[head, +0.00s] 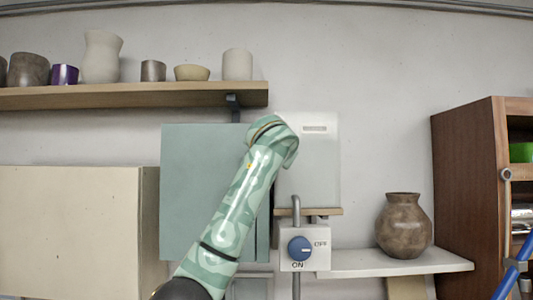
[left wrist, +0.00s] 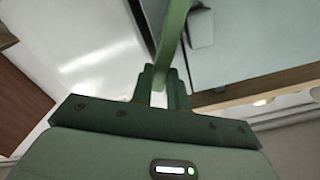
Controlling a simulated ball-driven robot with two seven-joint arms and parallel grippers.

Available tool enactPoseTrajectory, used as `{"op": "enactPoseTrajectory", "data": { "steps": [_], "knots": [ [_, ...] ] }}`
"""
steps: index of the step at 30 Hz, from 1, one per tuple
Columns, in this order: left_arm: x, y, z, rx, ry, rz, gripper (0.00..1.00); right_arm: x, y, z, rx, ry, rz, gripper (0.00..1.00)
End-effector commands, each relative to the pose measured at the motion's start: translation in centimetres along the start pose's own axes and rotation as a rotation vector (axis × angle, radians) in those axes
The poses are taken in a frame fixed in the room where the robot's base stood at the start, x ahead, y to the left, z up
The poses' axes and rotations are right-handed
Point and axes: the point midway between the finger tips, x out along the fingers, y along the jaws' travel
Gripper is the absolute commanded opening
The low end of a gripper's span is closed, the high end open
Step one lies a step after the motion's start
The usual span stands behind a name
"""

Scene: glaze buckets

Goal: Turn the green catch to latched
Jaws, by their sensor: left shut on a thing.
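A slim green bar, which I take to be the green catch (left wrist: 173,40), runs up from between the fingers of my left gripper (left wrist: 165,88) in the left wrist view. The fingers are shut on its lower end. A grey-green panel (left wrist: 245,35) is behind it. In the head view my left arm rises from the bottom and bends over in front of a grey-green cabinet (head: 195,185) and a pale box. The arm hides the gripper and the catch there. Whether the catch is at latched, I cannot tell. My right gripper is not in view.
Beside my forearm are the pale box (head: 318,165) and a blue ON/OFF knob (head: 300,248). A brown vase (head: 403,225) stands on a white shelf (head: 440,263). Several pots line the wooden shelf (head: 130,97) above. A brown cabinet (head: 465,190) is at right.

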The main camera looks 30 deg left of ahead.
Motion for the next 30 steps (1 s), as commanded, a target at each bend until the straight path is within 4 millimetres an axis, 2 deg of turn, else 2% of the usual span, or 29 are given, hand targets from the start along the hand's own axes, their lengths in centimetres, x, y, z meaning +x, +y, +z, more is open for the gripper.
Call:
{"op": "enactPoseTrajectory", "data": {
  "steps": [21, 30],
  "knots": [
    [0.0, 2.3, 0.8, 0.674, 0.001, 0.001, 0.00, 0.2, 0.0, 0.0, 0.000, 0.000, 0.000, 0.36],
    [0.0, 2.8, 1.3, 0.892, 0.002, 0.001, 0.00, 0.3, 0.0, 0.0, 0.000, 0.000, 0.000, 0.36]
  ]
}}
